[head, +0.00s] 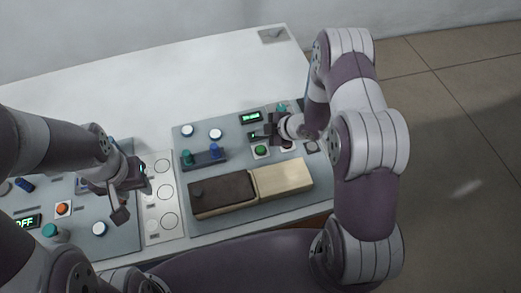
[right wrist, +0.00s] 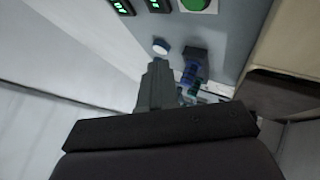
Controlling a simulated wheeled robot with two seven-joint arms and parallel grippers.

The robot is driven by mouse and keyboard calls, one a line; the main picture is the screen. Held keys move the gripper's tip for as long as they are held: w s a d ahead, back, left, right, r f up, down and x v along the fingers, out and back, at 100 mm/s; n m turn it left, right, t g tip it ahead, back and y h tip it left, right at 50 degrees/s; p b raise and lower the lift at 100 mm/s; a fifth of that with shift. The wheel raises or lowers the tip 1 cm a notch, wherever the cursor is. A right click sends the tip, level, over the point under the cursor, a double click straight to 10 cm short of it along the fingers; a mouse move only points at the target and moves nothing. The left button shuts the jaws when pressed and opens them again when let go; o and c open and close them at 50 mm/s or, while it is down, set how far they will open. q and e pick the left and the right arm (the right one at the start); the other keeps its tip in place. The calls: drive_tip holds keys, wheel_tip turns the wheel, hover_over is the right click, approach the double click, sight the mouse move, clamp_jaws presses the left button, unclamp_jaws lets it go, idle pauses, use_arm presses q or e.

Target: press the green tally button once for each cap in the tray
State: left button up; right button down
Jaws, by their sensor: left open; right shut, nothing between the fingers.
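The green tally button (head: 260,151) sits on a light square base on the right grey panel; its edge also shows at the top of the right wrist view (right wrist: 197,4). A long box, dark brown (head: 222,193) at left and cream (head: 283,178) at right, lies in front of the button. No caps show inside it. My left gripper (head: 133,200) is open and empty over the left panel's edge.
A small rack (head: 204,159) holds a teal and a blue peg left of the button. Two blue-and-white round knobs (head: 216,134) and a lit green display (head: 251,117) are behind. An orange button (head: 63,208) is on the left panel.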

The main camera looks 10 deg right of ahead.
sight(263, 151)
use_arm(q)
wheel_tip(263, 151, down, 6)
drive_tip(key=b, duration=0.4)
drive_tip(key=shift+r+b, duration=0.25)
drive_tip(key=shift+b, duration=0.15)
use_arm(e)
wheel_tip(263, 151, down, 7)
drive_tip(key=shift+r, duration=0.1)
idle(1.0)
use_arm(q)
drive_tip(key=shift+f+b, duration=0.35)
drive_tip(key=shift+f, duration=0.05)
use_arm(e)
drive_tip(key=shift+f, duration=0.4)
use_arm(q)
drive_tip(key=shift+f+b, duration=0.35)
drive_tip(key=shift+b, duration=0.05)
use_arm(e)
drive_tip(key=shift+f, duration=0.4)
use_arm(q)
drive_tip(key=shift+r, duration=0.1)
use_arm(e)
drive_tip(key=shift+r, duration=0.1)
use_arm(q)
drive_tip(key=shift+r+p, duration=0.55)
drive_tip(key=shift+p, duration=0.15)
use_arm(e)
drive_tip(key=shift+r, duration=0.7)
